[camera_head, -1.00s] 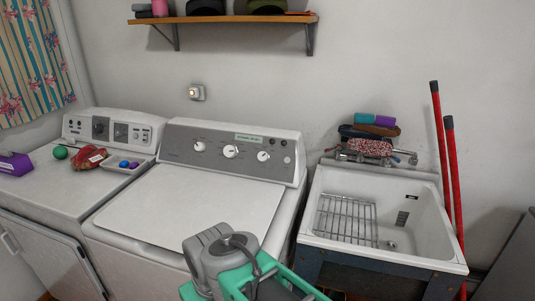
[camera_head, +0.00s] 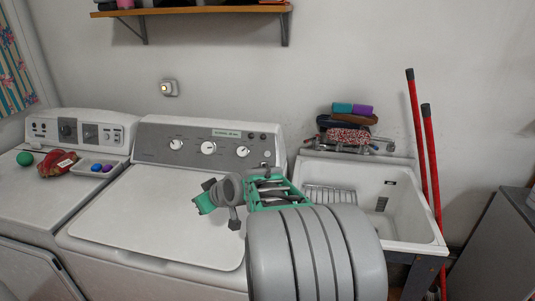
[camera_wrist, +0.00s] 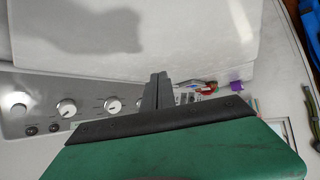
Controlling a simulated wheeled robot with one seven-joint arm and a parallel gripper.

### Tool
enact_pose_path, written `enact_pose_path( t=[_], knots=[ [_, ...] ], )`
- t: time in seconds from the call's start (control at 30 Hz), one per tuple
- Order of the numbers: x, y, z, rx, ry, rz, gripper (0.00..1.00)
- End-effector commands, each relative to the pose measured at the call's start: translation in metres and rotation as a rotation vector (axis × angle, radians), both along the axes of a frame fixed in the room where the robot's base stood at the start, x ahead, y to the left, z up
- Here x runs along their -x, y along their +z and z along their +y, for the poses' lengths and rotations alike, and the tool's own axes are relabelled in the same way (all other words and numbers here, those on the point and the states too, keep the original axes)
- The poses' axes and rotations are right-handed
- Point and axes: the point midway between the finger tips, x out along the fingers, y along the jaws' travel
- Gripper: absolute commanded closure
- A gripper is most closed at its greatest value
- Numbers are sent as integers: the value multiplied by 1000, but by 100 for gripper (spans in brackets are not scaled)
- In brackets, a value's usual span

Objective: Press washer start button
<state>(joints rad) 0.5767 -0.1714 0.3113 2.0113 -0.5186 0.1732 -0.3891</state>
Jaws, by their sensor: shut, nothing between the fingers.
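The washer (camera_head: 165,210) is the white top-loader in the middle of the head view, lid closed. Its grey control panel (camera_head: 155,150) carries several white knobs and small dark buttons (camera_head: 270,136) near the right end. I cannot tell which one is the start button. In the wrist view the panel appears upside down at left, with two dark buttons (camera_wrist: 42,129) at lower left. My gripper (camera_wrist: 158,75) is shut and empty, its fingertips apart from those buttons in the picture. In the head view my arm is over the washer's right side, and the fingertips are hard to make out.
The dryer (camera_head: 25,210) stands left of the washer, with a green ball (camera_head: 25,159), a red bag (camera_head: 58,163) and a small tray on top. A shelf (camera_head: 190,10) hangs above.

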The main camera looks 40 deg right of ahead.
Motion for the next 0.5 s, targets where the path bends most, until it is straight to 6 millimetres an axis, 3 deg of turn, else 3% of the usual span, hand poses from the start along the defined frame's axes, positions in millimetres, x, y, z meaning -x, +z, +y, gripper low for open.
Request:
enact_pose_path(
  t=[0.03,0.13,0.2,0.3,0.4,0.5],
  knots=[
    [-11,4,-36,3,-30,-71,100],
    [-25,19,-103,26,-82,-239,100],
    [-25,29,-147,48,-128,-345,100],
    [-17,40,-196,79,-188,-458,100],
    [-8,48,-226,103,-229,-529,100],
    [-3,51,-237,111,-246,-558,100]
  ],
)
